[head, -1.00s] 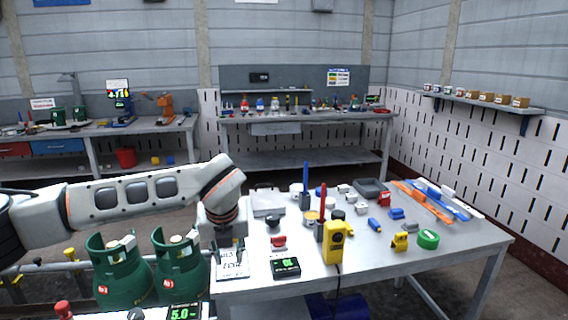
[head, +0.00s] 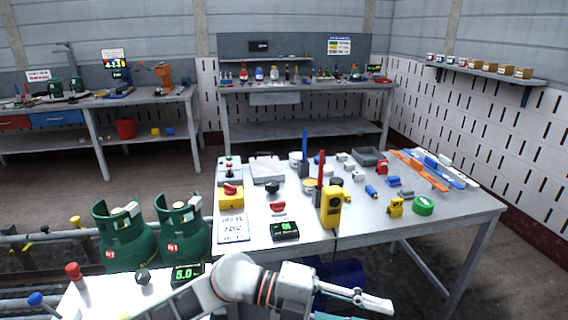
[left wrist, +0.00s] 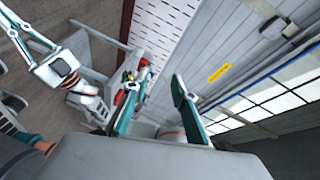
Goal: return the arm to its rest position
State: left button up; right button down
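My left arm lies low across the bottom of the head view. Its gripper (head: 378,304) points right, in front of the workbench's near edge and partly cut off by the frame. In the left wrist view its two teal-padded fingers (left wrist: 150,98) stand apart with nothing between them. Another white arm with an orange ring, my right one, shows at the left of that view. Its gripper (left wrist: 18,32) appears spread and empty at the upper left edge.
The workbench (head: 460,213) holds a yellow device (head: 333,207), a green tape roll (head: 424,206) and several small parts. Green gas cylinders (head: 124,238) stand left of it. A white control panel (head: 110,299) lies near the arm. Floor is free behind the workbench.

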pick_arm(q)
jog(key=w+a+r+n+t+h, duration=0.2)
jog(key=w+a+n+t+h, duration=0.35)
jog(key=n+t, duration=0.6)
jog(key=w+a+f+n+t+y, duration=0.4)
jog(key=a+f+n+t+y, duration=0.5)
jog(key=a+f+n+y, duration=0.4)
jog(key=s+a+f+n+g+y, duration=0.3)
jog(key=s+a+f, duration=0.4)
jog(key=f, duration=0.4)
jog(key=s+a+f+n+g+y, duration=0.3)
jog(key=s+a+f, duration=0.4)
jog(key=f, duration=0.5)
jog(key=a+n, duration=0.1)
jog(key=a, duration=0.1)
jog(key=shift+s+a, duration=0.3)
jog(key=shift+s, duration=0.1)
jog(key=shift+w, duration=0.1)
